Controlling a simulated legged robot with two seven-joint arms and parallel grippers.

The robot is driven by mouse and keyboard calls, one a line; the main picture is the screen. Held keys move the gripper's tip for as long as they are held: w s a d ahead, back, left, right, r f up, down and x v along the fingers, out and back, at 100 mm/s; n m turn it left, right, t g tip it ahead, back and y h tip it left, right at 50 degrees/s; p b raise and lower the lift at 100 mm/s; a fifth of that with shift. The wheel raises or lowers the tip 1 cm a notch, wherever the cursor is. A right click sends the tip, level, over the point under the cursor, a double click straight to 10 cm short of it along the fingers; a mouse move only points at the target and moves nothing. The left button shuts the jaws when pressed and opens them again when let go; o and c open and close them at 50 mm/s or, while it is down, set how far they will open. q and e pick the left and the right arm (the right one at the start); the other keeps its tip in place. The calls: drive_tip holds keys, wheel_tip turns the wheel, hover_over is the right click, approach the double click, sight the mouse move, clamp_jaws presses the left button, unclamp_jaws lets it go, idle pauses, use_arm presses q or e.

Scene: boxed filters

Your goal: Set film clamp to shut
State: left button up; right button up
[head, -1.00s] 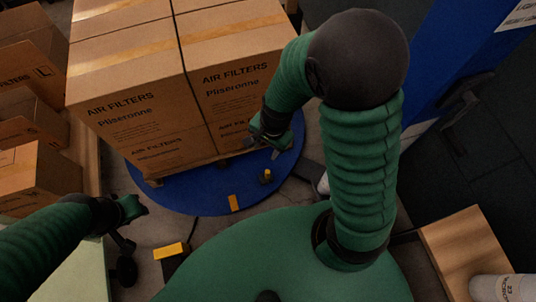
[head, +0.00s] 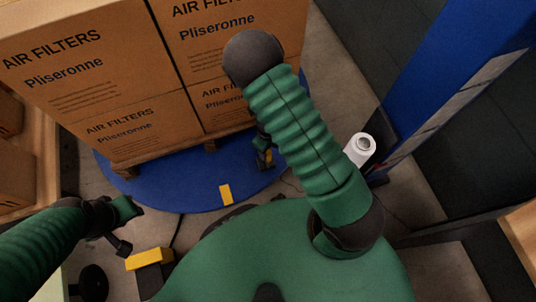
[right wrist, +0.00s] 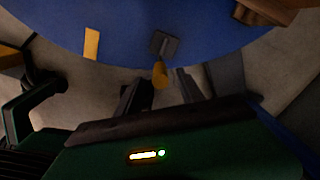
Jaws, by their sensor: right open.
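The film clamp (right wrist: 164,44) is a small grey plate with a yellow-tipped lever (right wrist: 159,75) on the blue turntable (right wrist: 215,25). In the right wrist view the yellow tip points down toward my right gripper (right wrist: 160,90). The gripper's two dark fingers are apart, one on each side of the tip; I cannot tell whether either touches it. In the head view my right gripper (head: 264,152) is low at the turntable's right part, with a bit of yellow beside it, and my arm partly hides it. My left gripper (head: 126,212) is away at the left, its jaws unclear.
Stacked air filter boxes (head: 130,75) stand on a pallet (head: 125,170) on the turntable. A yellow mark (head: 226,194) lies at its front rim. A white roll (head: 360,148) stands by a blue column (head: 440,75) at right. A yellow-topped block (head: 149,258) is at front left.

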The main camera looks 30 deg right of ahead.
wheel_tip(320, 180, down, 7)
drive_tip(key=b, duration=0.3)
drive_tip(key=shift+r+b, duration=0.1)
drive_tip(key=shift+b, duration=0.2)
use_arm(q)
drive_tip(key=x, duration=0.2)
drive_tip(key=s+x, duration=0.1)
drive_tip(key=x, duration=0.2)
use_arm(e)
drive_tip(key=shift+r, duration=0.1)
drive_tip(key=shift+c, duration=0.5)
clamp_jaws()
